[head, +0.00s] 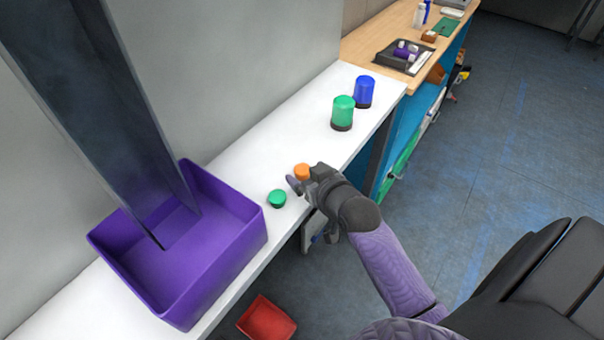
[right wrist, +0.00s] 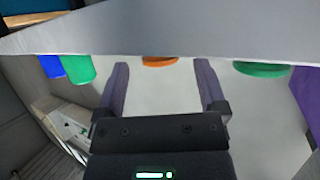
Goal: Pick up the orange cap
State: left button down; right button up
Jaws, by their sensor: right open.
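The orange cap (head: 302,170) sits on the white tabletop, beside the tip of my right gripper (head: 303,179). In the right wrist view the orange cap (right wrist: 160,61) lies ahead, between the lines of the two open fingers (right wrist: 162,68). The fingers are apart and hold nothing. A pale grey edge hides part of the cap in that view. A green cap (head: 277,198) lies on the tabletop nearer the purple bin; it also shows in the right wrist view (right wrist: 261,69). My left gripper is not in view.
A purple bin (head: 228,247) stands to the left on the white table (head: 240,155). A green beacon (head: 343,109) and a blue beacon (head: 364,92) stand further back. A red bin (head: 266,318) is below. A wooden bench (head: 368,47) with a dark tray adjoins behind.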

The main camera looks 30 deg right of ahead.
jog(key=shift+x, duration=1)
jog(key=shift+c, duration=1.1)
grip_shut()
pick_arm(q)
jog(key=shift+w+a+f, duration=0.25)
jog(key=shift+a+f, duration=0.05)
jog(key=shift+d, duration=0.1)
pick_arm(e)
jog(key=shift+r, duration=0.15)
